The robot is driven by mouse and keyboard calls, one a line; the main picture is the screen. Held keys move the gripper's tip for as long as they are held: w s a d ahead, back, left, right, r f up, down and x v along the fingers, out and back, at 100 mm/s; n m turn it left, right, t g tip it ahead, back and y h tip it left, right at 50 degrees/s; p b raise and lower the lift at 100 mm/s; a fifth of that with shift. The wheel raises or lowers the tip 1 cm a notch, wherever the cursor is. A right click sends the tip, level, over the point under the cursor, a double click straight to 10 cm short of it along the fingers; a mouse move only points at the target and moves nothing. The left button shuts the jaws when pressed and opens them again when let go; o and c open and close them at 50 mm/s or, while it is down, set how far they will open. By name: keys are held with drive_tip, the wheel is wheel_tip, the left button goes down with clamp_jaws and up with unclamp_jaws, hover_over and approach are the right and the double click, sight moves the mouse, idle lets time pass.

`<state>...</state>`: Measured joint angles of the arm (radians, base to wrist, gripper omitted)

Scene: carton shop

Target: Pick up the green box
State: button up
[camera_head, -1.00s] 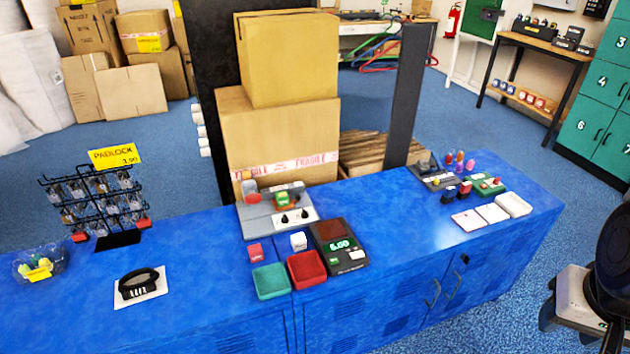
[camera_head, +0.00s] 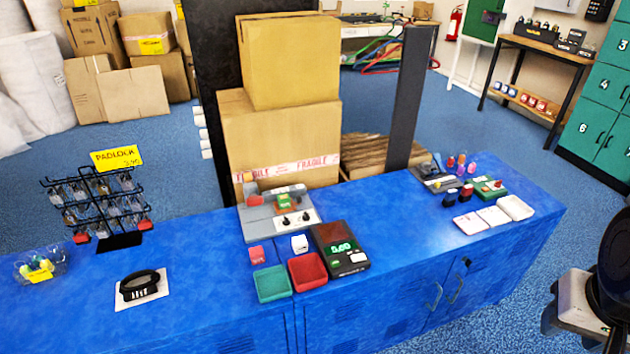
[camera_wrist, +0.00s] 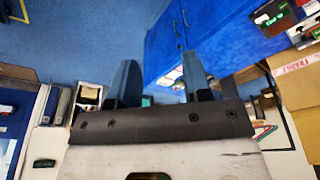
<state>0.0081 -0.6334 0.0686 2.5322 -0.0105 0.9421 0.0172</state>
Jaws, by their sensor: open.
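A small green open-topped box (camera_head: 272,283) sits on the blue counter near its front edge. It stands left of a similar red box (camera_head: 307,271), close beside it. My gripper (camera_head: 553,314) is at the right edge of the head view, off the right end of the counter and far from the green box. In the wrist view my gripper's dark fingers (camera_wrist: 160,80) are apart, with nothing held between them. I cannot make out the green box in the wrist view.
A scale (camera_head: 340,249) stands right of the red box, with a grey machine (camera_head: 262,228) behind. A black lock on a white card (camera_head: 140,287) and a padlock rack (camera_head: 98,208) are at left.

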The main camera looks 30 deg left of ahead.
drive_tip(key=shift+o, duration=0.3)
drive_tip(key=shift+o, duration=1)
